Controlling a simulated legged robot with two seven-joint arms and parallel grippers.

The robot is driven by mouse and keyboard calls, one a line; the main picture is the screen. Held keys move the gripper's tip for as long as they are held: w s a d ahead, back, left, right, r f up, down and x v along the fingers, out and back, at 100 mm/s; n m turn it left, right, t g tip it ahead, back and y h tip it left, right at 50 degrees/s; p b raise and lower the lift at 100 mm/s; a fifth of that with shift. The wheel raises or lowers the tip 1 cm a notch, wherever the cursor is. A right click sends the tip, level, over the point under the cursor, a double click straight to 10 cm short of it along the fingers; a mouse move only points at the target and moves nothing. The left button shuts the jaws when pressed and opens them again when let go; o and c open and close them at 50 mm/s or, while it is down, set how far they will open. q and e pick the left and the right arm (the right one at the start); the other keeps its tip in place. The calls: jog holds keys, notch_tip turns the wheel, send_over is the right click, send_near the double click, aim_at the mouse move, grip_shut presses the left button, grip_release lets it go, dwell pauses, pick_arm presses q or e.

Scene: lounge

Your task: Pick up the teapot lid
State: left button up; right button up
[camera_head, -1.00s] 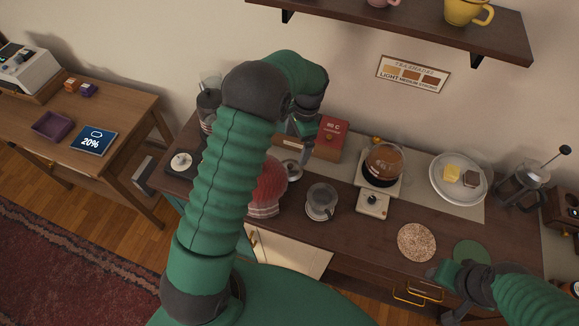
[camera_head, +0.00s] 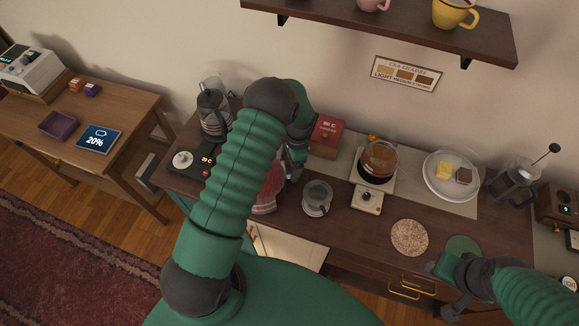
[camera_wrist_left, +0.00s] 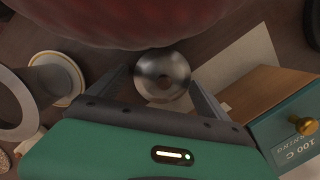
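A round shiny metal piece with a small centre knob, which looks like the teapot lid (camera_wrist_left: 163,73), lies between my left gripper's fingers in the left wrist view. My left gripper (camera_wrist_left: 160,85) is open, with a finger on each side of it and visible gaps. In the head view my left gripper (camera_head: 292,168) points down behind the red rounded vessel (camera_head: 270,190), and hides the lid. The vessel also fills the top of the wrist view (camera_wrist_left: 130,20).
A glass cup (camera_head: 317,197) stands right of the red vessel. A box (camera_head: 327,137) stands behind my left gripper. Farther right are a glass pot of brown liquid (camera_head: 379,157), a plate (camera_head: 437,188) and a cork mat (camera_head: 409,238). A shelf (camera_head: 390,28) hangs above.

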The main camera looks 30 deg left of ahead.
pick_arm(q)
jog(key=shift+c, duration=1.1)
jog(key=shift+s+a+f, duration=0.1)
jog(key=shift+s+a, duration=0.05)
jog(key=shift+a, duration=0.25)
jog(key=c, duration=0.7)
